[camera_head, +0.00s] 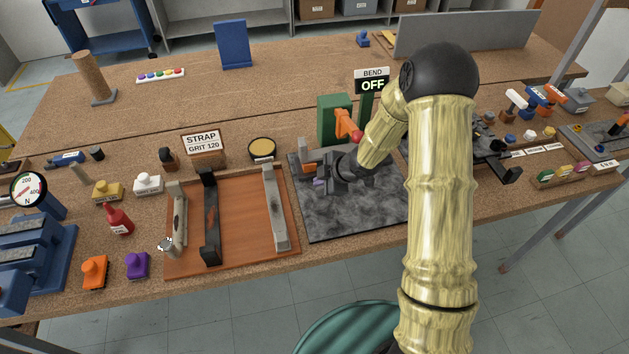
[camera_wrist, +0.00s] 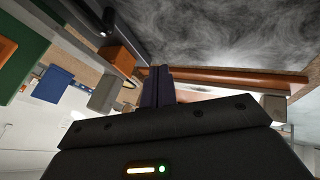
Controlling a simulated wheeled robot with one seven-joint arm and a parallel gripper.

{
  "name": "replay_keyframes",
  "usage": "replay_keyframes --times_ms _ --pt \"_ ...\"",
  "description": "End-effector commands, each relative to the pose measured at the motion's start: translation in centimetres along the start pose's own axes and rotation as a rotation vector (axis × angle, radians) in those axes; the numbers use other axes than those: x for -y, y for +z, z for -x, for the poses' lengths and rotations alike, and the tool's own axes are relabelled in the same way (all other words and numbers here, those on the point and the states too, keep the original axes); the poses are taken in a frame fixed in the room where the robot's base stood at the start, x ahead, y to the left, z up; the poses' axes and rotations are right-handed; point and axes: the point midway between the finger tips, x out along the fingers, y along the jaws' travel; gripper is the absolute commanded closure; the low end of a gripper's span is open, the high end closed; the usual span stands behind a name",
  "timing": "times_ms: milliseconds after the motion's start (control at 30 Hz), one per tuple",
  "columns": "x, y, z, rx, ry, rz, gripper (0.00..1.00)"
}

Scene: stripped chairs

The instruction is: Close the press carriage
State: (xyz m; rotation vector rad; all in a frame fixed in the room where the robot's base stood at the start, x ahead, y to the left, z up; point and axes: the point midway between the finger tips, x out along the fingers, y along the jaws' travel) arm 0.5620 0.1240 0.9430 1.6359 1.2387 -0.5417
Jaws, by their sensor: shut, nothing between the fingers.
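The press appears as a green upright block (camera_head: 334,120) with an orange-red lever (camera_head: 347,124), beside the BEND OFF sign (camera_head: 372,82), at the back of a dark mottled plate (camera_head: 350,217). I cannot tell which part is its carriage; my arm and gripper cover much of the area. My gripper (camera_head: 321,184) is low over the plate's left part, in front of the green block. In the wrist view its fingers (camera_wrist: 158,80) are together and empty. An orange block (camera_wrist: 120,57) and a dark bar show near them there. Contact cannot be told.
Left of the plate lies an orange-brown tray (camera_head: 240,225) with upright bars. A STRAP GRIT 120 sign (camera_head: 203,144) and a round yellow tin (camera_head: 262,149) stand behind. Right of my arm is a dark fixture (camera_head: 490,148). The plate's front is bare.

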Motion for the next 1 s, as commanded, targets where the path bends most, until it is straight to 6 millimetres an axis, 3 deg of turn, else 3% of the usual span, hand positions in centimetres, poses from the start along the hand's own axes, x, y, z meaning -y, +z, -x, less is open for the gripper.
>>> replay_keyframes --times_ms 200,333,867,1000 --pt "-0.1 -0.1 4.7 0.001 0.0 -0.002 1.0" --pt "-0.1 -0.1 6.6 0.0 -0.001 -0.001 1.0" --pt "-0.1 0.0 7.7 0.01 0.002 -0.013 1.0" --pt "-0.4 0.5 9.1 0.078 0.028 -0.097 1.0"
